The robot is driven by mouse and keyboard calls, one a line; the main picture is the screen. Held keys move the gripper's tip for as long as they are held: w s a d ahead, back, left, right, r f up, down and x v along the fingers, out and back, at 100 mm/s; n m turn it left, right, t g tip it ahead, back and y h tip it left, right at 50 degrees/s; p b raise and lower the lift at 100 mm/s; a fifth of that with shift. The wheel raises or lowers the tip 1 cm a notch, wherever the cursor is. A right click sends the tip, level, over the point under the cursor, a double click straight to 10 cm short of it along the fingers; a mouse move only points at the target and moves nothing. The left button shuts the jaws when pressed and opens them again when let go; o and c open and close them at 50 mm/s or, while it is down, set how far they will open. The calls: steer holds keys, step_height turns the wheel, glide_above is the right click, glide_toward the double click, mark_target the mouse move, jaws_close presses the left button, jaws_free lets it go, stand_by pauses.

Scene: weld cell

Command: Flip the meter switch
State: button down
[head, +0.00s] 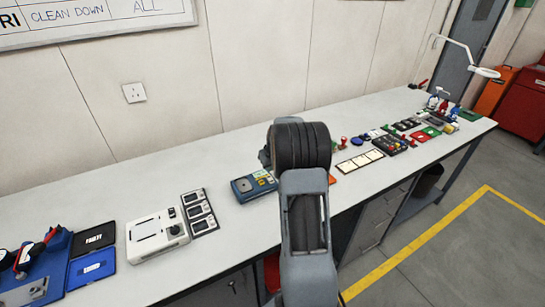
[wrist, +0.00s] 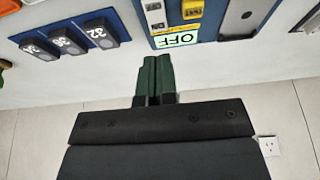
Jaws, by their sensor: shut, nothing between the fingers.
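A blue meter box (wrist: 221,8) shows at the top of the wrist view, cut off by the frame edge. It carries a yellow switch part (wrist: 192,10), a pale green label reading OFF (wrist: 176,40) and a grey panel. What looks like the same blue box (head: 243,188) stands on the bench left of my arm in the head view. My gripper (wrist: 152,58) is shut and empty, its green fingers together just short of the box's OFF-label edge. I cannot tell whether it touches. In the head view my arm hides the gripper.
A blue board with several numbered dark tags (wrist: 68,42) lies beside the meter box in the wrist view. Several small items line the bench to the right.

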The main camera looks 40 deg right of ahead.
mark_target(269, 175)
steer(key=shift+s+p+x, duration=0.2)
steer(key=shift+p+x, duration=0.05)
steer(key=shift+x, duration=0.8)
steer(key=shift+s+p+x, duration=0.2)
steer(key=shift+p+x, duration=0.05)
steer(key=shift+x, duration=0.85)
steer(key=shift+f, duration=0.15)
